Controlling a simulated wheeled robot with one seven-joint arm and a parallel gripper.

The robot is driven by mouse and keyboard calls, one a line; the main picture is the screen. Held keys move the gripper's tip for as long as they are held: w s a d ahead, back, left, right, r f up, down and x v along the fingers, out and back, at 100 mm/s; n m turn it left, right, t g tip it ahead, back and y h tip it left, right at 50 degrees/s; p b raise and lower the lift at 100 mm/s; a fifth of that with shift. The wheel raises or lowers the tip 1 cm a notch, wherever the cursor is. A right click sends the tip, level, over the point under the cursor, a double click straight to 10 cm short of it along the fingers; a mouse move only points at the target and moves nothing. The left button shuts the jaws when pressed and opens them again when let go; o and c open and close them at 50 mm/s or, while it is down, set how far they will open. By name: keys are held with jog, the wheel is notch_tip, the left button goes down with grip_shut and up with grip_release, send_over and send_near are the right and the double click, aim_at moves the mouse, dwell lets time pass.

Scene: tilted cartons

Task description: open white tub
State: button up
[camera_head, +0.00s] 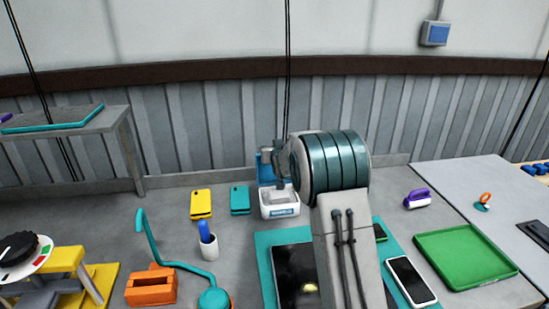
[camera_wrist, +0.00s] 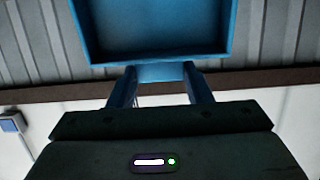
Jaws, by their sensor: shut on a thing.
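The white tub (camera_head: 280,211) stands on the bench near the middle of the head view, with a blue label on its front. Its top is open and the pale inside shows. A blue lid (camera_head: 265,170) stands raised at the tub's back left, partly hidden by my gripper (camera_head: 277,160). In the wrist view the lid (camera_wrist: 152,73) looks like a shallow blue tray, and my gripper (camera_wrist: 160,79) is shut on its near edge. I cannot tell whether the lid still joins the tub.
A yellow case (camera_head: 201,204) and a teal case (camera_head: 240,199) lie left of the tub. A white cup (camera_head: 208,248) and teal lamp (camera_head: 213,298) are nearer. A teal mat (camera_head: 264,243) with phones lies in front. A purple-handled item (camera_head: 417,198) and green tray (camera_head: 466,257) are at right.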

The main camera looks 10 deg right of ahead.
jog(key=s+t+b, duration=0.1)
jog(key=b, duration=0.2)
jog(key=shift+s+r+b, duration=0.1)
jog(key=shift+b, duration=0.25)
jog(key=o, duration=1.4)
jog(key=shift+a, duration=0.1)
jog(key=s+r+b, duration=0.2)
jog(key=s+b, duration=0.1)
jog(key=s, duration=1)
jog(key=shift+s+r, duration=0.3)
